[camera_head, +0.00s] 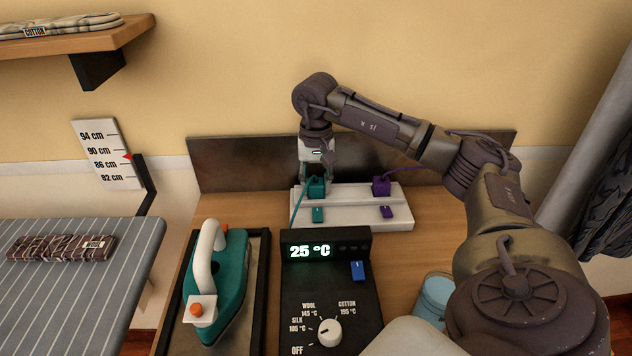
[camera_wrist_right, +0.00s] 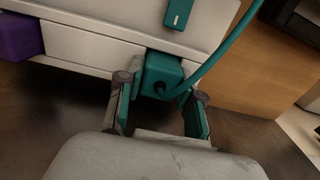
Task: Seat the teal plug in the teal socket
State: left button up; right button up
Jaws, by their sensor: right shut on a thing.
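The teal plug (camera_head: 316,188) is a teal block with a teal cord, at the left part of the white power strip (camera_head: 352,215). My right gripper (camera_head: 317,179) reaches down from above and is shut on the plug. In the right wrist view the plug (camera_wrist_right: 162,73) lies between the two fingers (camera_wrist_right: 160,108), against the strip's edge (camera_wrist_right: 95,52). The teal socket is hidden under or behind the plug, so I cannot tell how deep the plug sits. A teal switch (camera_head: 318,215) is in front of it. My left gripper is out of view.
A purple plug (camera_head: 381,186) with a cord stands on the strip to the right, with a purple switch (camera_head: 387,212). In front are a control panel (camera_head: 300,275) reading 25 °C and a teal iron (camera_head: 232,275). A blue cup (camera_head: 433,297) is at right.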

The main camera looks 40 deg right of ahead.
aim_at(316, 181)
jog(key=shift+f, duration=0.2)
jog(key=o, duration=1.2)
notch_tip(316, 181, up, 12)
jog(key=shift+r+p, duration=0.25)
jog(key=shift+p, duration=0.2)
